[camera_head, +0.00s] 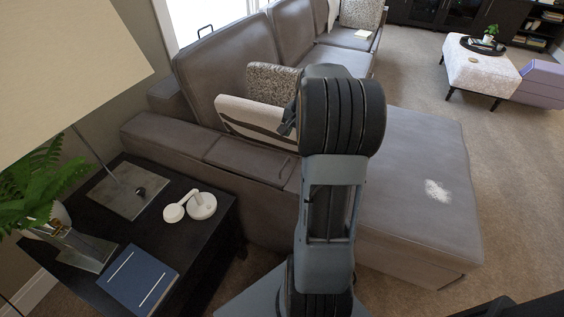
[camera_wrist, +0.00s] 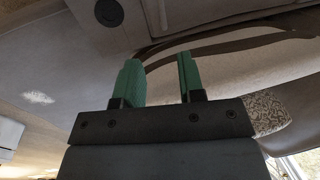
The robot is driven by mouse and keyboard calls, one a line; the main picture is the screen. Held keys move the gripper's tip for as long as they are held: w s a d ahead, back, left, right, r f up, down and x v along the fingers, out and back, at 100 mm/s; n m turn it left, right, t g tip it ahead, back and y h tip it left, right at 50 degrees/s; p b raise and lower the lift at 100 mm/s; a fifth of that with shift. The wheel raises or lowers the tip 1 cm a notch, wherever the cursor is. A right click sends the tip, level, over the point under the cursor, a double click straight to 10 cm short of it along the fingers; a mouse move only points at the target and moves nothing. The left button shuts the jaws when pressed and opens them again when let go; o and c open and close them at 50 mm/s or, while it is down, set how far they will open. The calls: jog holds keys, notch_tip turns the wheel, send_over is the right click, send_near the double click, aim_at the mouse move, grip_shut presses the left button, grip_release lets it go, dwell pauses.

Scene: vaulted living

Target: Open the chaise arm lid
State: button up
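The chaise arm lid (camera_head: 246,157) is a grey leather panel set in the top of the sofa arm, beside the chaise. It lies flat and shut, level with the arm. In the head view my arm hides most of the gripper, which is over the sofa.
A striped pillow (camera_head: 258,117) and a patterned pillow (camera_head: 270,82) lie just behind the arm. A dark side table (camera_head: 213,226) at left holds a lamp, plant, blue book (camera_head: 140,280) and white headphones (camera_head: 201,206). The chaise seat (camera_head: 410,170) at right is clear apart from a white patch.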

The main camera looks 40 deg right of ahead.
aim_at(286, 162)
jog(key=f+b, duration=0.1)
jog(key=f, duration=0.3)
jog(key=w+a+f+b, duration=0.1)
jog(key=f, duration=0.3)
jog(key=w+f+b, duration=0.1)
jog(key=f, duration=0.4)
jog(key=shift+w+a+f, duration=0.1)
jog(key=shift+w+a, duration=0.1)
jog(key=shift+a, duration=0.05)
grip_shut()
